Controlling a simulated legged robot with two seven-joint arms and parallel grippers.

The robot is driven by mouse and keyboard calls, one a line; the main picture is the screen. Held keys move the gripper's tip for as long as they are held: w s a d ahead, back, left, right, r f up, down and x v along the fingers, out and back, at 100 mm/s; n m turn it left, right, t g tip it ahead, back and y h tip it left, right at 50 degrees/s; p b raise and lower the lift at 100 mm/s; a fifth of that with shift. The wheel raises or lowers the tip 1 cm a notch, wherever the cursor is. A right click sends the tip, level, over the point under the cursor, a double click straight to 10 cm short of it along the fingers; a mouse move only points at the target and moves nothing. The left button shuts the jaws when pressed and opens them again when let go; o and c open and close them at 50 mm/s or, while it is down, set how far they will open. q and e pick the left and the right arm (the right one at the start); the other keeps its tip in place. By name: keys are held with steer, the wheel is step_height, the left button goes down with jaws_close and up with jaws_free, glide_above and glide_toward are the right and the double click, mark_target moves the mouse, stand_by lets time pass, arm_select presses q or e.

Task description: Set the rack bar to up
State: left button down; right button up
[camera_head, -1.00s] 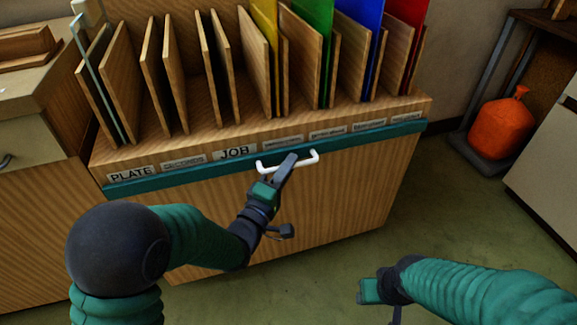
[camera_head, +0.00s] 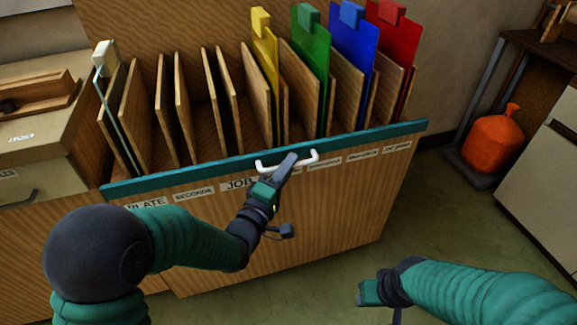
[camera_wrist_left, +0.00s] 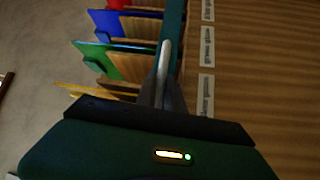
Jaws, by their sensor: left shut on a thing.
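The rack bar (camera_head: 215,168) is a long teal bar along the front of the wooden rack, with a white handle (camera_head: 312,157) on it. In the head view the bar lies above the row of labels, level with the rack's front top edge. My left gripper (camera_head: 286,164) is shut on the white handle. In the left wrist view the handle (camera_wrist_left: 164,58) runs up from between my left fingers (camera_wrist_left: 162,92), beside the teal bar (camera_wrist_left: 174,35). My right gripper (camera_head: 366,292) is low in front of the rack, apart from it; its fingers are too unclear to read.
Wooden dividers (camera_head: 133,105) and yellow, green, blue and red sheets (camera_head: 352,62) stand in the rack. A drawer cabinet (camera_head: 40,180) adjoins at left. An orange container (camera_head: 493,137) stands at right. The green floor (camera_head: 425,225) is clear in front of it.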

arm_select(q)
steer(key=shift+w+r, duration=0.1)
steer(key=shift+r, duration=0.2)
steer(key=c, duration=1.6)
jaws_free()
steer(key=shift+o, duration=0.7)
steer(key=shift+f, duration=0.1)
steer(key=p+v, duration=1.4)
steer(key=v, duration=0.3)
steer(key=shift+f+p, duration=0.2)
steer(key=shift+p, duration=0.1)
